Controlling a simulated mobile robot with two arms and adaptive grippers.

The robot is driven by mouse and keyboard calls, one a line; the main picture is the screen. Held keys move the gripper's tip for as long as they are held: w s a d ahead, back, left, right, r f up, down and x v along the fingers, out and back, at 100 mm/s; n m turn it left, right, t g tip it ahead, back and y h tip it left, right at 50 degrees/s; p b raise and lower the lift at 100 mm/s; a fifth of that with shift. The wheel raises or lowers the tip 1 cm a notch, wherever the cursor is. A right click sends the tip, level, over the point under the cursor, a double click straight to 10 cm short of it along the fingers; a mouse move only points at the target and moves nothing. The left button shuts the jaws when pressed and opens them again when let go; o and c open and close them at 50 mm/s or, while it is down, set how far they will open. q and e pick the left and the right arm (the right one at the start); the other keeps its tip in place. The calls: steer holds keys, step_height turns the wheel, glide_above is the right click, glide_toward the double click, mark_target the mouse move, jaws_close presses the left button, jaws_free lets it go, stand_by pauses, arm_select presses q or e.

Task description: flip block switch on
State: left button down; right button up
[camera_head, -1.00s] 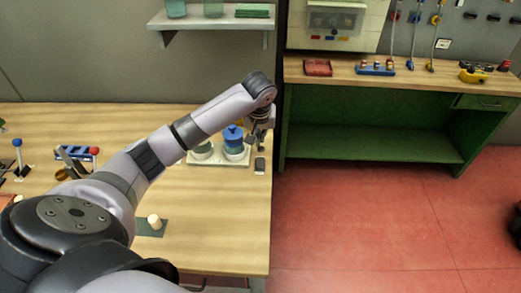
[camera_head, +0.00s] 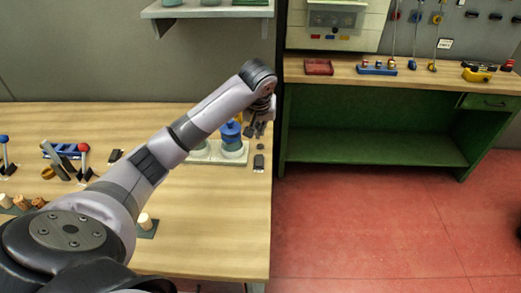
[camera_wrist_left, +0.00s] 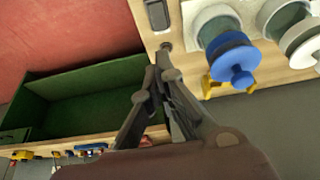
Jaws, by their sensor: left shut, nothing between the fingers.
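A small dark rectangular block (camera_head: 259,162), which looks like the block switch, sits on the wooden table near its right edge. My left gripper (camera_head: 258,131) is just beyond the block in the head view, above the table. In the left wrist view its fingers (camera_wrist_left: 163,62) are shut and empty, with tips close to a small dark round knob (camera_wrist_left: 166,47). Contact is unclear. My right gripper is not in view.
Lever switches, one with a red ball (camera_head: 83,147), and several corks (camera_head: 38,202) are at the left. A green workbench (camera_head: 375,140) stands across the red floor. The front right tabletop is clear.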

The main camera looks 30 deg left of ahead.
arm_select(q)
steer(key=p, duration=0.2)
glide_toward(260, 157)
steer(key=w+f, duration=0.1)
steer(key=w+a+f, duration=0.1)
steer(key=f, duration=0.1)
steer(key=w+f, duration=0.1)
steer(key=shift+a+f, duration=0.2)
steer(key=shift+a, duration=0.15)
steer(key=shift+x, duration=0.8)
steer(key=shift+s, duration=0.1)
